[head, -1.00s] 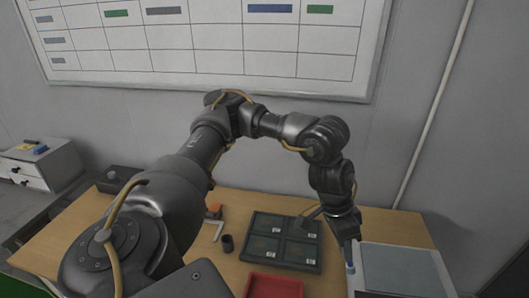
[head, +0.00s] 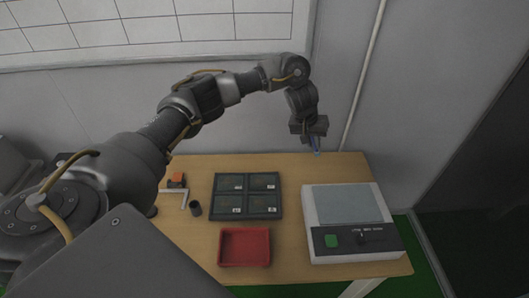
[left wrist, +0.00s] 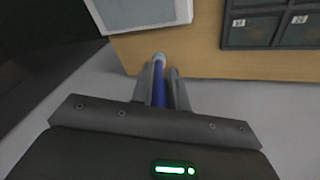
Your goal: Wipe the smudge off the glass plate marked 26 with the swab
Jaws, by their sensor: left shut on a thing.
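My left gripper (head: 316,140) is at the back edge of the table, behind the gap between the plate tray and the white device. It is shut on a blue swab (left wrist: 159,92) with a pale tip, which points away from the wrist in the left wrist view. A dark tray (head: 247,193) holds several dark glass plates, each with a small white label. The label numbers are too small to read, so I cannot tell which plate is 26. No smudge can be made out. The tray's edge also shows in the left wrist view (left wrist: 224,30). My right gripper is not in view.
A white device (head: 308,215) with a grey top and a green button stands right of the tray. A red bin (head: 245,247) is in front of the tray. A dark cup (head: 195,209) and an orange item (head: 177,180) lie left. The wall is behind.

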